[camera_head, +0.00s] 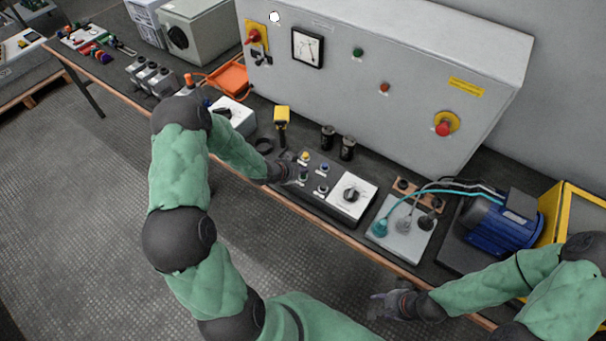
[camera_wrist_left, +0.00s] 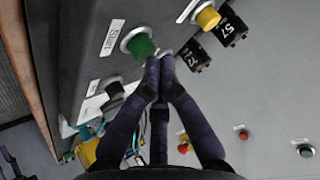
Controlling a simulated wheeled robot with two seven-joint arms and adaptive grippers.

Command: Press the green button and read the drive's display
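In the left wrist view a green button (camera_wrist_left: 141,46) with a "Start" label sits on a dark grey button box. The head view shows this button box (camera_head: 313,199) with yellow, blue, green and black buttons. My left gripper (camera_head: 292,172) is over the box's left side; in the wrist view its fingertips (camera_wrist_left: 161,78) are together, empty, and close beside the green button. I cannot tell whether they touch it. My right gripper (camera_head: 385,304) is by the bench's front edge, apart from the box; its fingers are too small to judge. I cannot make out a readable drive display.
A grey cabinet (camera_head: 420,60) with a needle meter (camera_head: 307,47), another green button (camera_head: 357,52) and a red stop button (camera_head: 443,128) stands behind. A white dial unit (camera_head: 351,196) is right of the box. Black cylinders (camera_head: 347,148) stand behind it. A blue motor (camera_head: 500,226) is farther right.

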